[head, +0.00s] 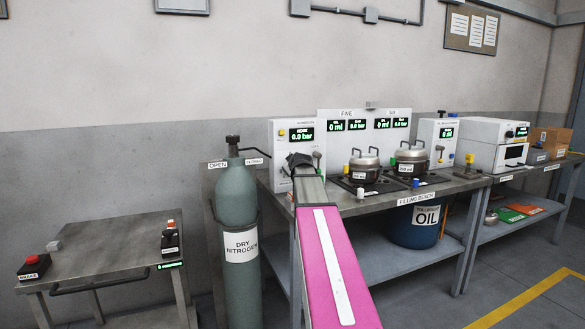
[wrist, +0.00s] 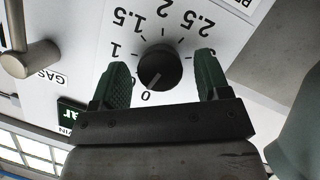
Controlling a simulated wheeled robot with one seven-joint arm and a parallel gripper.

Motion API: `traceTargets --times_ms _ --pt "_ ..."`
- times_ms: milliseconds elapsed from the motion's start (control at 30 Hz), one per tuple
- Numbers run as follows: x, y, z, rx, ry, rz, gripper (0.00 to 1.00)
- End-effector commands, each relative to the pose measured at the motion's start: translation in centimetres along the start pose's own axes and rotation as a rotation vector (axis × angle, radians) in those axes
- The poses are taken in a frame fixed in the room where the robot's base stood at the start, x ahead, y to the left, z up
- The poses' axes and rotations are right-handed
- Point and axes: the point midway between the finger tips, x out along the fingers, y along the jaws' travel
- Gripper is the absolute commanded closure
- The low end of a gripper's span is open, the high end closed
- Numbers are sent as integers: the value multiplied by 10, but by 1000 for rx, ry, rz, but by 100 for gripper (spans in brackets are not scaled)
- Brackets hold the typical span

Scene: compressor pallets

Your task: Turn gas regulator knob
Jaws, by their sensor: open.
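The regulator knob (wrist: 158,70) is a round dark knob on a white panel in the wrist view. Its scale appears upside down, with 0, 1, 1.5 and 2.5 readable, and its pointer line is near 0. My gripper (wrist: 162,64) is open, with one green finger on each side of the knob; gaps show between fingers and knob. In the head view my gripper (head: 300,161) is in front of the white regulator panel (head: 281,132) and hides part of it. The panel's display (head: 302,134) reads NONE and 0.0 bar.
A metal lever (wrist: 30,58) marked GAS is beside the knob. A green dry nitrogen cylinder (head: 237,195) stands left of my arm. Pots (head: 364,166) stand on the filling bench (head: 400,205) to the right. A side table (head: 100,255) is at left.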

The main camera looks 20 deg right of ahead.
Motion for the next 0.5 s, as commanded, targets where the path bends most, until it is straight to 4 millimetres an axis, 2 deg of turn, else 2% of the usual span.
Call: traceTargets --times_ms 100,133,267,500 --pt "0 0 0 0 0 0 31" --pt "0 0 0 0 0 0 37" --pt "-1 0 0 0 0 0 79" --pt "-1 0 0 7 0 -3 80"
